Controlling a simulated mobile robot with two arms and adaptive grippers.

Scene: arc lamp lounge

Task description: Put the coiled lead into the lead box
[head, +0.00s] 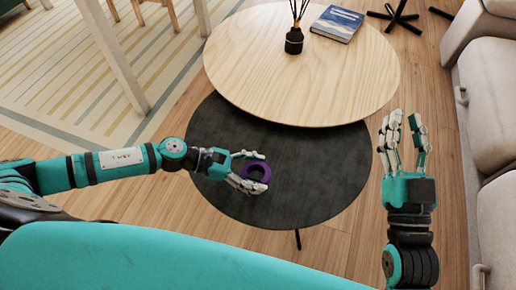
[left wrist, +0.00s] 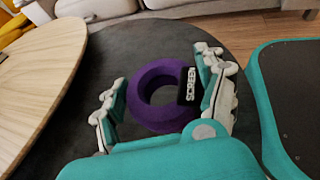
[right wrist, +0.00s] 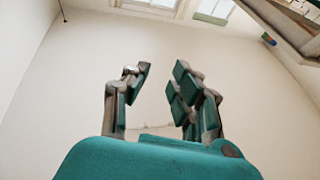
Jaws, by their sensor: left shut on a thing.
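The coiled lead is a thick purple ring (head: 267,174) with a black lettered tag, over the dark lower round table (head: 300,195). My left gripper (head: 264,171) is shut on it, with fingers on both sides. In the left wrist view the purple ring (left wrist: 148,112) sits between the fingers, its tag against the right finger. I cannot tell whether it touches the tabletop. My right gripper (head: 403,120) is raised at the right, fingers up, open and empty; its fingers also stand apart in the right wrist view (right wrist: 160,75). I see no lead box in these views.
A higher pale wooden round table (head: 300,85) overlaps the dark table's back. It carries a dark reed vase (head: 294,41) and a blue book (head: 338,23). A light sofa (head: 490,100) lines the right side. The dark tabletop around my left gripper is clear.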

